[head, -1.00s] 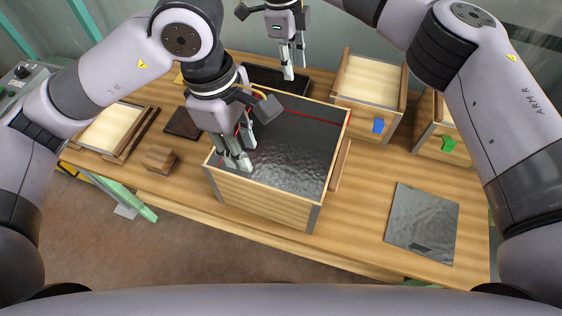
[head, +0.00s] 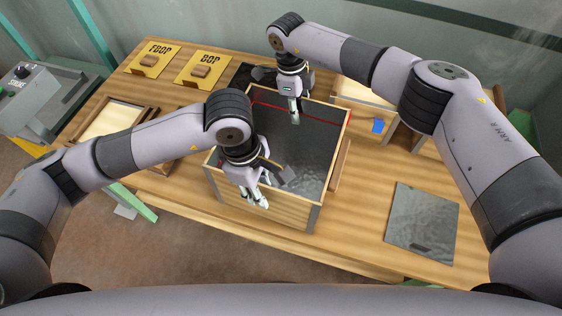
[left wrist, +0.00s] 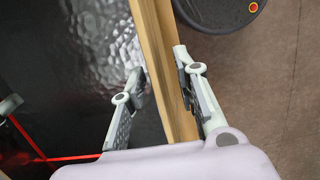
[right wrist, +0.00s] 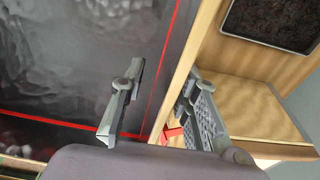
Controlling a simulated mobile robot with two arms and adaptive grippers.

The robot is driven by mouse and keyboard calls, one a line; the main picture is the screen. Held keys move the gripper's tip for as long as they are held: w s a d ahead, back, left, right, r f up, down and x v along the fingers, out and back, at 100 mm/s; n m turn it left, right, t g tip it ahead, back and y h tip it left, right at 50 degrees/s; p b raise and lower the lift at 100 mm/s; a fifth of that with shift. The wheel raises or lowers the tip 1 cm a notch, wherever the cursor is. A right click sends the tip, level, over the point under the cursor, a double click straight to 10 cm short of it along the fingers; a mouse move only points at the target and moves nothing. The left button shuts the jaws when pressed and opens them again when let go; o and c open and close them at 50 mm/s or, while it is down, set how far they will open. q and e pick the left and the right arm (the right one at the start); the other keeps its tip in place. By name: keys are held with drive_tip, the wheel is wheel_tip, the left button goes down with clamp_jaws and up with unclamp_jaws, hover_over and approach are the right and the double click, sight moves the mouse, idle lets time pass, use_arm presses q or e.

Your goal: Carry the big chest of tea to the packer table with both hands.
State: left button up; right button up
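The big chest of tea (head: 262,211) is a large open wooden box with a dark, shiny lining and a red line inside. It stands upright on a wooden table (head: 350,245). My left gripper (head: 258,197) is open at the chest's near wall; in the left wrist view its fingers (left wrist: 158,65) lie either side of the wooden rim (left wrist: 155,35). My right gripper (head: 295,112) is open at the far wall; in the right wrist view its fingers (right wrist: 164,75) lie either side of the rim (right wrist: 199,45). I cannot tell whether any finger touches. I cannot identify the packer table.
A dark square plate (head: 422,222) lies at the table's right. Yellow cards (head: 203,68) and a dark tray (head: 243,76) are behind the chest. A shallow wooden tray (head: 108,120) is at left. A wooden bin with a blue tag (head: 378,126) stands at right. Floor shows in front.

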use_arm(q)
drive_tip(key=shift+c, duration=0.3)
use_arm(e)
drive_tip(key=shift+c, duration=0.3)
use_arm(q)
clamp_jaws()
use_arm(e)
clamp_jaws()
drive_tip(key=shift+r, duration=0.1)
